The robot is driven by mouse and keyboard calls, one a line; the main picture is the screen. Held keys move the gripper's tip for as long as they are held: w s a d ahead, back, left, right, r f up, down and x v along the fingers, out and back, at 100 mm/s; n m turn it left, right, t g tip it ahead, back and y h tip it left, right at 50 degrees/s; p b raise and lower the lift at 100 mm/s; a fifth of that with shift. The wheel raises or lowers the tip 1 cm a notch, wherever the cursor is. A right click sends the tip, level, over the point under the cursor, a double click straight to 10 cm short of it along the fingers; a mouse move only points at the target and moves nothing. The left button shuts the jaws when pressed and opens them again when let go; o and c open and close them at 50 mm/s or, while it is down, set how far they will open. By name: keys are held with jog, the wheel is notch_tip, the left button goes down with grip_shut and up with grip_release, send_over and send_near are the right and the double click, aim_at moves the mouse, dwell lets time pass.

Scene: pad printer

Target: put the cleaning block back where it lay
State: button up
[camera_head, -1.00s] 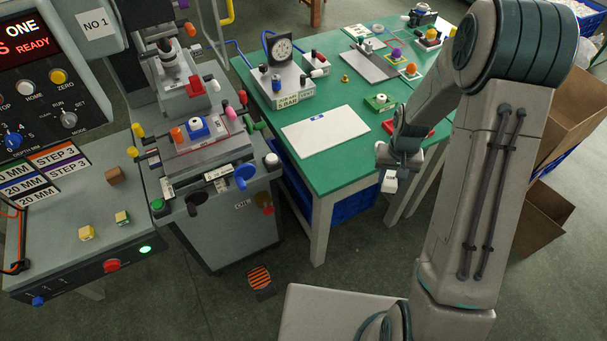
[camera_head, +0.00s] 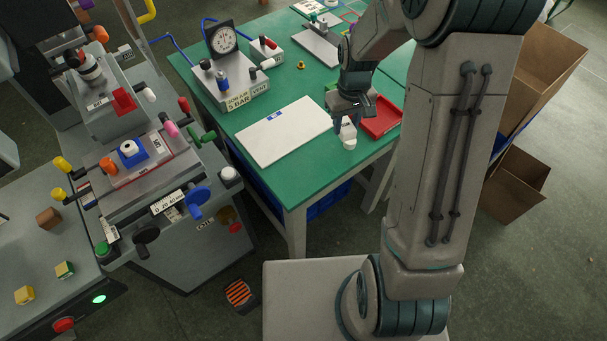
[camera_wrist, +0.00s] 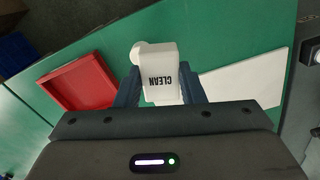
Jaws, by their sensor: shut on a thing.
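The cleaning block (camera_head: 348,136) is a small white piece. In the wrist view, the dark fingers of my gripper (camera_wrist: 160,92) sit on both sides of the block. The block is over the green table (camera_head: 268,178), between a white sheet (camera_head: 275,138) and a red tray (camera_head: 397,127). I cannot tell how high it is above the table.
The red tray also shows in the wrist view (camera_wrist: 72,92), close beside the block. A gauge box (camera_head: 238,85) stands at the table's back left. The pad printer (camera_head: 140,170) is to the left. Cardboard boxes (camera_head: 512,190) stand on the floor at right.

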jog(key=s+r+n+b, duration=0.2)
jog(key=n, duration=0.1)
jog(key=shift+a+r, duration=0.25)
jog(key=shift+a, duration=0.05)
jog(key=shift+s+a+r+b, duration=0.15)
jog(key=shift+b, duration=0.2)
send_over(304, 176)
notch_tip(304, 176, down, 6)
jog(key=shift+f, duration=2.25)
jog(key=shift+f, duration=0.1)
jog(key=shift+f+b, duration=0.15)
jog(key=shift+b, duration=0.3)
jog(key=o, duration=1)
jog(key=shift+c, duration=0.2)
jog(key=shift+r, duration=0.2)
